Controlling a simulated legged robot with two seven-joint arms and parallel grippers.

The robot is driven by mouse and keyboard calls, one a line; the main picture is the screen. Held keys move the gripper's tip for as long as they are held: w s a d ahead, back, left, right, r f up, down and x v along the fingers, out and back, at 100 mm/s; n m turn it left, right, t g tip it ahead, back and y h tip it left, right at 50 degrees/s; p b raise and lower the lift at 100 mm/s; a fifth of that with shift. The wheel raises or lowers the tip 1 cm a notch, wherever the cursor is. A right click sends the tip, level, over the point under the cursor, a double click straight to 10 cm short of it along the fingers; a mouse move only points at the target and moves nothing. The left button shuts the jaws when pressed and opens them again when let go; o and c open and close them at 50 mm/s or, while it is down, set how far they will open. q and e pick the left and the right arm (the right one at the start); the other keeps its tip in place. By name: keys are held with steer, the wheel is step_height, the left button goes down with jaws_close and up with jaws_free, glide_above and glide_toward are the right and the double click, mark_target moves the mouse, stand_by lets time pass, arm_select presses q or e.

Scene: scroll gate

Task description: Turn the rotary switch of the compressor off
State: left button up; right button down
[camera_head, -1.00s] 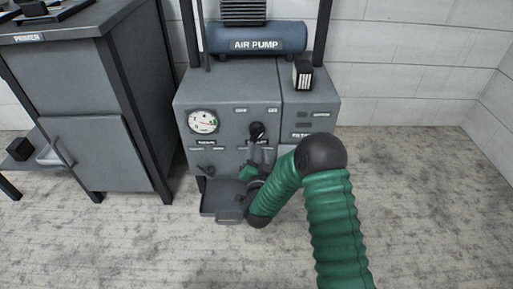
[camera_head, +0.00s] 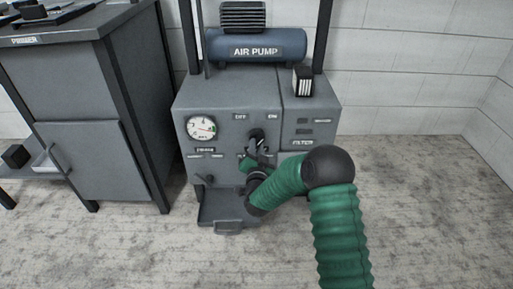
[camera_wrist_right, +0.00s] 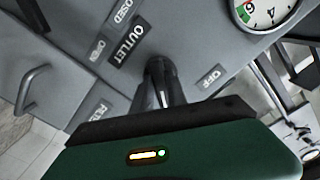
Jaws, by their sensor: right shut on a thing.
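The grey compressor (camera_head: 228,108) stands in front of me with a blue tank labelled AIR PUMP (camera_head: 256,48) on top. Its black rotary switch (camera_head: 257,134) sits on the front panel, below the OFF label and right of the round gauge (camera_head: 201,128). My right gripper (camera_head: 257,146) is at the switch and shut on it. In the right wrist view the dark switch (camera_wrist_right: 158,72) shows between the fingers, beside the OUTLET and OFF labels. The wrist is tilted relative to the panel, and the fingers hide part of the switch. My left gripper is not in view.
A small black lever (camera_head: 208,179) is low on the panel, above an open grey tray (camera_head: 228,208). A grey cabinet labelled PRIMER (camera_head: 95,100) stands at the left. The floor at the right is clear.

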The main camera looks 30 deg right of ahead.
stand_by(0.3)
steer(key=shift+s+d+f+n+p, duration=0.1)
steer(key=shift+n+p, duration=2.8)
steer(key=shift+n, duration=0.55)
steer(key=shift+s+d+n+p, duration=0.1)
steer(key=shift+n+p, duration=2.75)
steer(key=shift+n, duration=0.6)
steer(key=shift+f, duration=0.1)
steer(key=c, duration=1.3)
jaws_free()
steer(key=shift+w, duration=0.1)
